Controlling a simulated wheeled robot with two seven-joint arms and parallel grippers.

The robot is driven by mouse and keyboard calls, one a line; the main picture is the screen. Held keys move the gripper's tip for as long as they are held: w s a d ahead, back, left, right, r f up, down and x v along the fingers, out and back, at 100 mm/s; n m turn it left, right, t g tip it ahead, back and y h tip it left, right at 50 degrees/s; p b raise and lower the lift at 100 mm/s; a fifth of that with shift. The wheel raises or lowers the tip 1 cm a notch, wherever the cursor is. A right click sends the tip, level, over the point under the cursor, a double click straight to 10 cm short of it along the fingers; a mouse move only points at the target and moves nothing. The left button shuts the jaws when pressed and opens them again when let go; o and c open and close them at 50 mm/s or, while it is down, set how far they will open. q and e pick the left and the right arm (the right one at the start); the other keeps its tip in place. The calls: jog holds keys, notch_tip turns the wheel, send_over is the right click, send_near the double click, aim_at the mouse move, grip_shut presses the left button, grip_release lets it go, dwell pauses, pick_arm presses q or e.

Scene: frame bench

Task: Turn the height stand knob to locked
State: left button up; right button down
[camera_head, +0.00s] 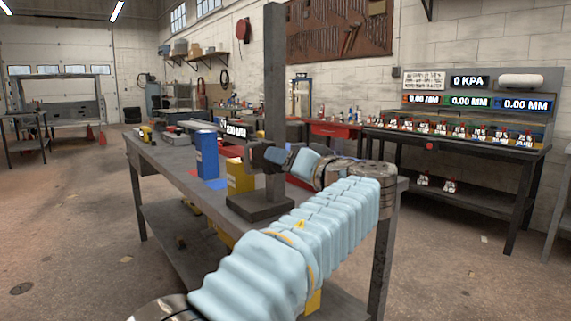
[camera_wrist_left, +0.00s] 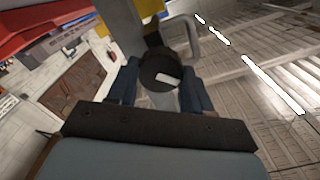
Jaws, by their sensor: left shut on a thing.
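The height stand is a tall dark post (camera_head: 275,75) on a flat square base (camera_head: 259,206) at the near part of the bench. My left arm reaches in from the lower middle, and its gripper (camera_head: 268,156) is at the post, partway up. In the wrist view the stand's knob (camera_wrist_left: 160,66) is a dark round piece with a white mark on its face. It sits between the two blue fingers of my left gripper (camera_wrist_left: 163,88), which is shut on it. I cannot read from the mark which setting the knob is at. My right gripper is not in view.
On the bench (camera_head: 160,158) a blue box (camera_head: 207,155) and a yellow box (camera_head: 240,176) stand left of the post. A red drawer or bin (camera_head: 335,129) shows behind. A dark workbench with displays (camera_head: 470,140) stands at the right wall. The floor at left is open.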

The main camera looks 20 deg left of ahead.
pick_arm(q)
jog(key=shift+d+f+m+p, duration=0.1)
jog(key=shift+m+p, duration=0.45)
jog(key=shift+m, duration=1.75)
jog(key=shift+f+m+p, duration=0.1)
jog(key=shift+m+p, duration=0.45)
jog(key=shift+m, duration=1.75)
jog(key=o, duration=1)
jog(key=shift+o, duration=0.2)
jog(key=b+v, duration=0.1)
jog(key=v, duration=1.2)
jog(key=shift+s+d, duration=0.2)
jog(key=shift+d, duration=0.1)
